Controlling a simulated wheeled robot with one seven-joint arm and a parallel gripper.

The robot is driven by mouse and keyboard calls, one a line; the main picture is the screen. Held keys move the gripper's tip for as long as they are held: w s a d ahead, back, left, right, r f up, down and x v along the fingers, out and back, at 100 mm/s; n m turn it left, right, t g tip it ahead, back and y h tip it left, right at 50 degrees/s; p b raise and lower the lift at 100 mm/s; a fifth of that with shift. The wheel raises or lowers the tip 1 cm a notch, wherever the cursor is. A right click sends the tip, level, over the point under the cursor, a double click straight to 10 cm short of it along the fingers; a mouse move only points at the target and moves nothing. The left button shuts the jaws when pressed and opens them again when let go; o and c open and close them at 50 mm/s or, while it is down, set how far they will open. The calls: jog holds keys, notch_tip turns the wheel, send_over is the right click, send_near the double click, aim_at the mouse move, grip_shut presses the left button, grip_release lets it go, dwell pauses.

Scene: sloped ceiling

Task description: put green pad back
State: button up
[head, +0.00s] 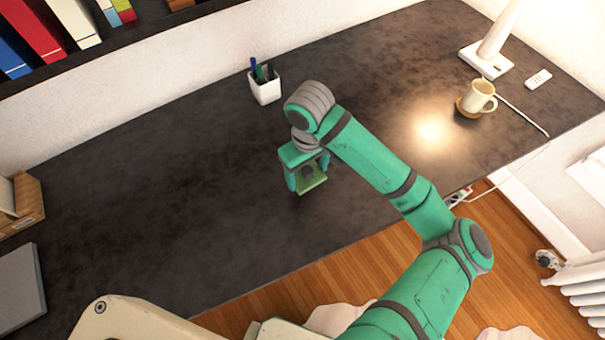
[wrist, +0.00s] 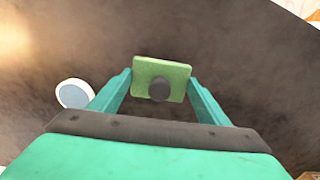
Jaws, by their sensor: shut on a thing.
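The green pad (head: 313,184) is a small flat square, held over the dark desk near its front edge. My gripper (head: 307,177) is shut on it, one finger at each side. In the wrist view the pad (wrist: 148,70) sits between the two fingertips, with a dark round knob on the face towards me. I cannot tell how high it is above the desk.
A white pen cup (head: 265,90) stands at the back. A mug (head: 480,97) on a round coaster, a lamp (head: 484,60) and a remote (head: 538,78) are at the right. A white round thing (wrist: 73,94) lies left of my gripper in the wrist view. The left desk middle is clear.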

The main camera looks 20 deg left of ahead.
aim_at(301, 176)
jog(key=f, duration=0.1)
jog(key=w+a+f, duration=0.2)
jog(key=shift+a+f, duration=0.1)
jog(key=shift+f, duration=0.15)
jog(key=shift+w+a+f, duration=0.15)
jog(key=shift+f, duration=1.6)
jog(key=o, duration=1)
notch_tip(301, 176, up, 12)
